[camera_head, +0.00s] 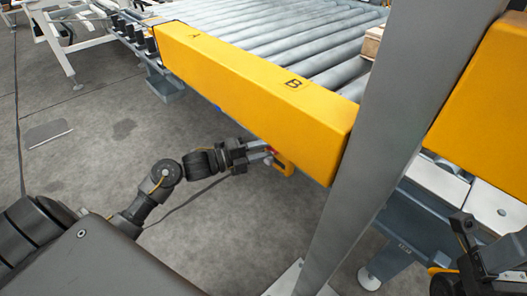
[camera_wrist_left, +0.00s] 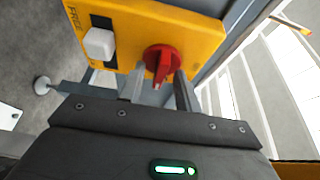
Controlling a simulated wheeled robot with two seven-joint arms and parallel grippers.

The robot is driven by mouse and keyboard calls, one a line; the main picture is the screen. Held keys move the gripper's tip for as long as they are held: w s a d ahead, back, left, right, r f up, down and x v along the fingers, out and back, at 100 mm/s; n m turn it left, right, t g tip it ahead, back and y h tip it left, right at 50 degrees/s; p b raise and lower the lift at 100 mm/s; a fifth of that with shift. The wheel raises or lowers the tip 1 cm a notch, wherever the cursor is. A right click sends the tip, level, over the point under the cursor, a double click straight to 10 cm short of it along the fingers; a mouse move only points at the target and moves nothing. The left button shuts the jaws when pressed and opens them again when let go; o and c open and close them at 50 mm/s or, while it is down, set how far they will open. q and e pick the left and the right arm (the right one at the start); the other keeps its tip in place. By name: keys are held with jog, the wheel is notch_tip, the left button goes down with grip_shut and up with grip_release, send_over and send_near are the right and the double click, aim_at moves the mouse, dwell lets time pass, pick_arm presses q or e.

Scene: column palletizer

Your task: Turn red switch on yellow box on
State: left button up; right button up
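The yellow box (camera_wrist_left: 190,28) fills the top of the left wrist view. It carries a red rotary switch (camera_wrist_left: 162,56) with a raised handle and, to its left, a white button (camera_wrist_left: 99,44) on a black plate. In the head view a small part of the box (camera_head: 284,165) shows under the yellow beam. My left gripper (camera_head: 266,154) reaches it from the left. In the wrist view the fingers of my left gripper (camera_wrist_left: 160,84) are apart, one on each side of the switch handle, with small gaps visible. My right gripper (camera_head: 468,232) is partly seen at the lower right; its fingers are unclear.
A long yellow beam (camera_head: 255,90) marked A and B runs above the box, along a roller conveyor (camera_head: 275,35). A grey post (camera_head: 385,130) stands right of the box. Grey floor (camera_head: 100,130) is open at the left.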

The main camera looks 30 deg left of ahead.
pick_arm(q)
grip_shut()
